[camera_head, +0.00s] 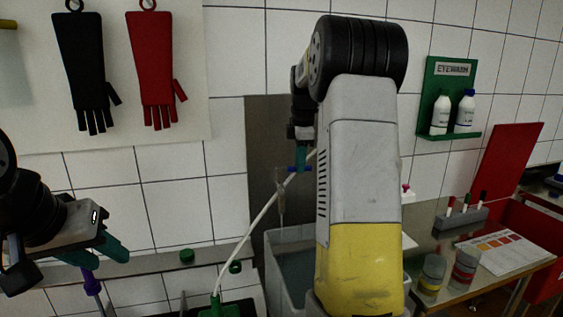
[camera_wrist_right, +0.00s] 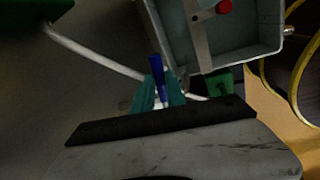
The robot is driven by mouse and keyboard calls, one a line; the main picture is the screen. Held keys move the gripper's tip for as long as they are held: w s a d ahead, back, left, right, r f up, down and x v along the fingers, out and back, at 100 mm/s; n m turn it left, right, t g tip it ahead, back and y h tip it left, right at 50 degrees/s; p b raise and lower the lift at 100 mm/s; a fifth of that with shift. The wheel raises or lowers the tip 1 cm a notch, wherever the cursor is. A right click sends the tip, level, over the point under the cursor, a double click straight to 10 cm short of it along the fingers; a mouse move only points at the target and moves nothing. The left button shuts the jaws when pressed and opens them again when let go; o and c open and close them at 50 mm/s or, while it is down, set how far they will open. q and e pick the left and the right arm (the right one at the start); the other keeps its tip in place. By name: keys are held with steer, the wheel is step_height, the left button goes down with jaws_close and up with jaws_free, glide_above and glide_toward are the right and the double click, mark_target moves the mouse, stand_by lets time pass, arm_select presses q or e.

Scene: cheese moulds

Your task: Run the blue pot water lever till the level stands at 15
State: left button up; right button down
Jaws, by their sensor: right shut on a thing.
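My right gripper (camera_head: 301,160) is at the wall behind my right arm, shut on the blue lever (camera_head: 292,169). In the right wrist view the blue lever (camera_wrist_right: 156,70) stands between the teal fingertips (camera_wrist_right: 160,92). A clear spout (camera_head: 281,203) hangs below the lever over a grey pot (camera_head: 266,262), which holds a greyish liquid. The pot also shows in the right wrist view (camera_wrist_right: 235,57). No level number is readable; my arm hides part of the pot. My left gripper (camera_head: 96,252) is at the left with its teal fingers apart, above a purple handle (camera_head: 91,283).
A white hose (camera_head: 255,222) runs down from the lever area to a green part (camera_head: 218,306). A bench (camera_head: 455,240) at right carries jars (camera_head: 465,268), a pen rack (camera_head: 460,217) and a colour chart (camera_head: 504,253). Gloves (camera_head: 80,65) and an eyewash shelf (camera_head: 449,100) hang on the wall.

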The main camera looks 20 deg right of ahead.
steer(key=shift+s+a+r+m+h, duration=0.1)
steer(key=shift+s+a+m+h, duration=0.2)
steer(key=shift+m, duration=0.45)
steer(key=shift+s+a+f+m+h, duration=0.1)
steer(key=shift+s+m, duration=0.3)
steer(key=shift+m, duration=0.3)
steer(key=shift+s+a+r+m+h, duration=0.15)
steer(key=shift+s+m, duration=0.2)
steer(key=shift+m, duration=0.4)
steer(key=c, duration=1.4)
jaws_free()
steer(key=shift+o, duration=0.2)
steer(key=v, duration=0.7)
steer(key=shift+r, duration=0.3)
